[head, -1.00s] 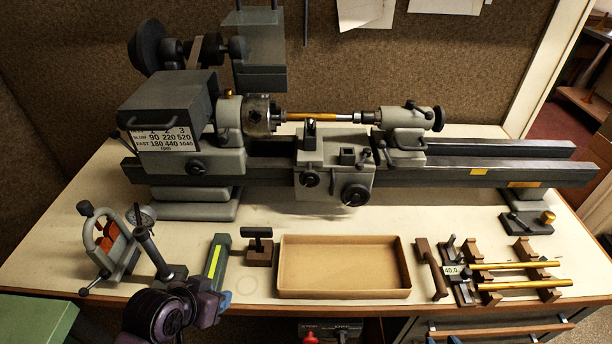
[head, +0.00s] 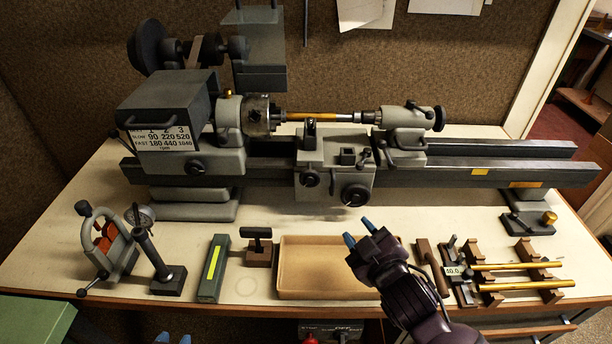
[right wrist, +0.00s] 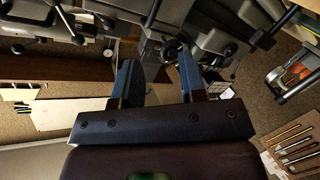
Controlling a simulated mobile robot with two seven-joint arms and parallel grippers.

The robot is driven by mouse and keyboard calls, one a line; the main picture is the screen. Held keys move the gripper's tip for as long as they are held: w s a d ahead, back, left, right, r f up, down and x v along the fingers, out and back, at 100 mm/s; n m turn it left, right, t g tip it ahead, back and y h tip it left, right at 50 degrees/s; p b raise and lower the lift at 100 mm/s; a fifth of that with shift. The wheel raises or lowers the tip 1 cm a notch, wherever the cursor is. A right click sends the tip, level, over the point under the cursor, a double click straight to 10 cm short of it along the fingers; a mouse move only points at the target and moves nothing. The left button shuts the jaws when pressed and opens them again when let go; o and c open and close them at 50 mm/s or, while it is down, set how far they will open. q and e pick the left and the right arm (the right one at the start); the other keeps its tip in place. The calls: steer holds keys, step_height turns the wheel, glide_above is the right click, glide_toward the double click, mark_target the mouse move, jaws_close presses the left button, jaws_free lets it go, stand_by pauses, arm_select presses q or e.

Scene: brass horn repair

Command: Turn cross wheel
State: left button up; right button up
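The grey lathe carriage (head: 334,160) has two dark round wheels on its front, a smaller left wheel (head: 311,178) and a larger, lower right wheel (head: 355,194). Which is the cross wheel I cannot tell. My right gripper (head: 360,232) is open and empty, below and in front of the larger wheel, apart from it. In the right wrist view its two blue fingers (right wrist: 157,78) are spread, with a dark knob (right wrist: 172,50) beyond them.
A shallow tan tray (head: 287,293) lies on the bench behind the right gripper. A T-handled tool (head: 258,247), a green-grey block (head: 214,268) and a dial gauge stand (head: 157,262) are to the left. A rack of brass rods (head: 515,265) is right.

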steer(key=a+r+n+g+y, duration=0.6)
steer(key=a+n, duration=0.4)
steer(key=n, duration=0.3)
steer(key=a+r+n+g+y, duration=0.5)
steer(key=a+r+n+y, duration=0.15)
steer(key=a+n, duration=0.55)
steer(key=n+g+h, duration=0.4)
steer(key=n+h, duration=1)
steer(key=n, duration=0.4)
glide_toward(309, 170)
steer(key=f, duration=0.1)
steer(key=p+x, duration=0.1)
steer(key=x, duration=1)
steer(key=shift+s+a, duration=0.1)
jaws_close()
